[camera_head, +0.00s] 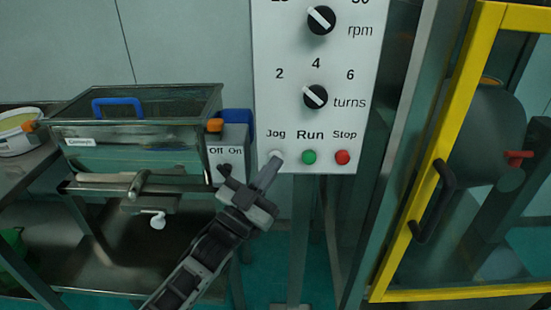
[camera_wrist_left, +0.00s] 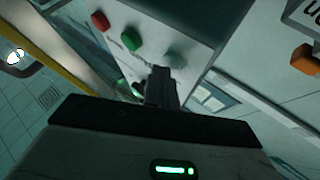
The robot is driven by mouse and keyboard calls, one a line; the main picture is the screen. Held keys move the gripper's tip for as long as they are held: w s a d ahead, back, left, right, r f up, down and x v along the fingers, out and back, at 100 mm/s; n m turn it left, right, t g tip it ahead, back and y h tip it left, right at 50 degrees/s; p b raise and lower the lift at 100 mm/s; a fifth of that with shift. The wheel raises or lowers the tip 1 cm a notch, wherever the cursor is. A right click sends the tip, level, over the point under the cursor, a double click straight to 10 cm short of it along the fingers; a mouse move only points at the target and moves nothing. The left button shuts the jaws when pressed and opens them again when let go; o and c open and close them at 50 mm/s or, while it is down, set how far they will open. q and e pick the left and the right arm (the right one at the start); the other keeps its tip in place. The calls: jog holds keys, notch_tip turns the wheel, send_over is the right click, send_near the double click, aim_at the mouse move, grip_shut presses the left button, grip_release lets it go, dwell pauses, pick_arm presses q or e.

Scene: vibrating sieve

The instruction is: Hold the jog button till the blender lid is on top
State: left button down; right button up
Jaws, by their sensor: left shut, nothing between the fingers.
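The white control panel (camera_head: 330,80) carries a grey Jog button (camera_head: 277,155), a green Run button (camera_head: 309,157) and a red Stop button (camera_head: 342,157). My left gripper (camera_head: 270,168) is shut and empty, its fingertips at the Jog button and partly covering it. In the left wrist view the shut fingers (camera_wrist_left: 161,84) point toward the grey Jog button (camera_wrist_left: 176,56); I cannot tell whether they press it. The dark blender vessel (camera_head: 488,125) shows behind the yellow-framed guard, with a red handle (camera_head: 518,157) at its right. I cannot make out its lid. My right gripper is not in view.
The yellow guard frame (camera_head: 415,225) with a black handle (camera_head: 432,200) stands right of the panel. A sieve box (camera_head: 130,150) with a blue handle and an Off/On switch box (camera_head: 229,155) stand at left. A white tub (camera_head: 18,140) is at the far left.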

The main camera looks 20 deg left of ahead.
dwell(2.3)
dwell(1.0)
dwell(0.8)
pick_arm(q)
jog(key=shift+s, duration=0.1)
jog(key=shift+s+d+p, duration=0.25)
jog(key=shift+s+p, duration=0.2)
jog(key=shift+s, duration=0.35)
jog(key=s+p, duration=0.1)
jog(key=s, duration=0.1)
jog(key=s+d+p, duration=0.1)
jog(key=s, duration=0.1)
jog(key=shift+s+d, duration=0.2)
jog(key=shift+s, duration=0.2)
